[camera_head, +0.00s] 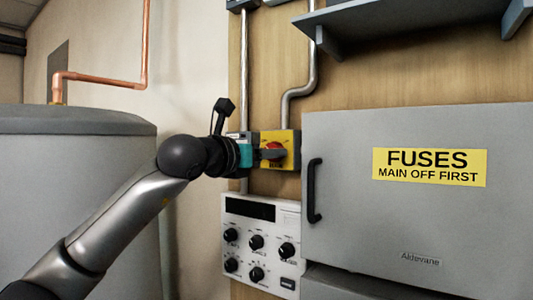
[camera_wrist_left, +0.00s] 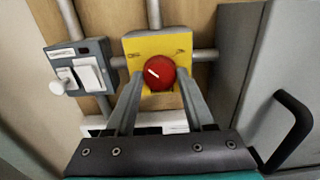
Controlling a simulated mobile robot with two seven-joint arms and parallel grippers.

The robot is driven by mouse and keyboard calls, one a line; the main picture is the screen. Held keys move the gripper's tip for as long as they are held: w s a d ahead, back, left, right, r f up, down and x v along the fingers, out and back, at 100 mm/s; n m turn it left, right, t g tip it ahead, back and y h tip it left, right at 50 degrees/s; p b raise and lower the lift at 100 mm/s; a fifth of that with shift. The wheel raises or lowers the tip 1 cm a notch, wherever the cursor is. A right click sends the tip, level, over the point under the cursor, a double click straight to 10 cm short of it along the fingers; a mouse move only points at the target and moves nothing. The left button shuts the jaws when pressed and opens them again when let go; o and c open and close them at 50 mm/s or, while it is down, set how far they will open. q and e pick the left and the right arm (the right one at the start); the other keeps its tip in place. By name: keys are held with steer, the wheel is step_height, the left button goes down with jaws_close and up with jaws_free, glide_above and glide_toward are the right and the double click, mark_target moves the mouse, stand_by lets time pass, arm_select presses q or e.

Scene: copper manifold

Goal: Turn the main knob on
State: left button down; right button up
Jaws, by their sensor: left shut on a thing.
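The main knob is a round red knob (camera_head: 274,150) with a white mark, on a yellow plate (camera_head: 291,137) fixed to the wooden board. In the left wrist view the red knob (camera_wrist_left: 159,73) sits between my two fingertips, and its white mark is tilted. The yellow plate (camera_wrist_left: 133,45) shows behind it. My left gripper (camera_head: 273,153) reaches in from the left and is shut on the knob, a finger on each side. In the head view the fingers hide part of the knob. My right gripper is not in view.
A grey fuse box (camera_head: 400,240) with a black handle (camera_head: 314,190) stands close right of the knob. A white control panel (camera_head: 262,268) with several black knobs is below. A grey switch box (camera_wrist_left: 80,68) is left of the plate. A grey tank (camera_head: 80,150) stands at left.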

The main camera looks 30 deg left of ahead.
arm_select(q)
steer(key=shift+m, duration=0.3)
steer(key=shift+m+b, duration=0.45)
steer(key=shift+m, duration=8.15)
steer(key=shift+c, duration=1.4)
jaws_free()
